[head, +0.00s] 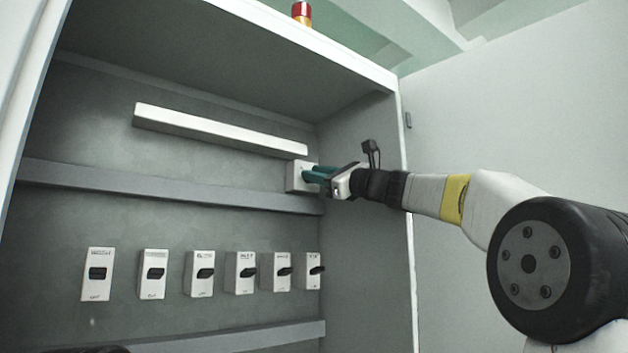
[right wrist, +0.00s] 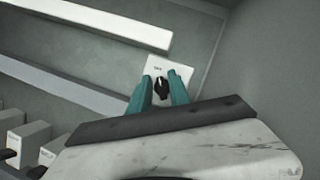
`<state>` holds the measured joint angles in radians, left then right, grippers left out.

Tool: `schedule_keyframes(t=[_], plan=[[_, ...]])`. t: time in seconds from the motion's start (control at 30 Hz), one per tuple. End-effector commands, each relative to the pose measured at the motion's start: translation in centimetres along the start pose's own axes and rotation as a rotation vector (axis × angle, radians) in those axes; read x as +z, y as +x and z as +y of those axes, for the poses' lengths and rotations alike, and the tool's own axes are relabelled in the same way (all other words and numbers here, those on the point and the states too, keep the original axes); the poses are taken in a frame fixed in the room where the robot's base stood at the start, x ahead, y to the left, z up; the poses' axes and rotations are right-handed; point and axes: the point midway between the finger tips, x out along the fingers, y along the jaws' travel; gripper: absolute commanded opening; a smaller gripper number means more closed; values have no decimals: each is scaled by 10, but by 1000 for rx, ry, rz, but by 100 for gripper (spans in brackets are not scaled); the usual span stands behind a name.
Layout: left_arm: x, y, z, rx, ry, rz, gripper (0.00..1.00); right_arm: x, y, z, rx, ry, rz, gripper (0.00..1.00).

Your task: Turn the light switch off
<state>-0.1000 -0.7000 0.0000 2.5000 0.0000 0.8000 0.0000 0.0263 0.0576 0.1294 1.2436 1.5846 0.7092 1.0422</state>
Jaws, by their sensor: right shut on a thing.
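The light switch (head: 297,176) is a white plate with a dark rotary knob (right wrist: 161,88). It sits at the right end of the back wall of the open cabinet, just below a long white bar. My right gripper (head: 312,174) reaches it from the right in the head view. In the right wrist view its two teal fingers (right wrist: 160,92) stand on either side of the knob, shut on it. In the head view the fingers hide the knob and part of the plate.
The long white bar (head: 220,130) is mounted above the switch. A row of several white breaker switches (head: 199,274) with black handles runs below a grey rail (head: 150,184). The cabinet's right side wall (head: 365,200) is close to my right gripper. A red and amber beacon (head: 302,13) stands on top.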

Motion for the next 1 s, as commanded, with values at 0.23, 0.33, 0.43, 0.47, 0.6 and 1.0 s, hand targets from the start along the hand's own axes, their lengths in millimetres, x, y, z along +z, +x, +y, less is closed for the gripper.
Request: schedule_keyframes(t=[0.23,0.33,0.43,0.47,0.6,1.0], plan=[[0,0,0,0,0,0,36,0,0,0,-1,1,1,32],[0,0,0,0,0,0,36,0,0,0,-1,2,0,32],[0,0,0,0,0,0,36,0,0,0,-1,2,0,32],[0,0,0,0,0,0,36,0,0,0,-1,2,0,32],[0,0,0,0,0,0,36,5,2,-3,0,0,-1,32],[0,0,0,0,0,0,36,41,1,-10,-1,1,0,32]])
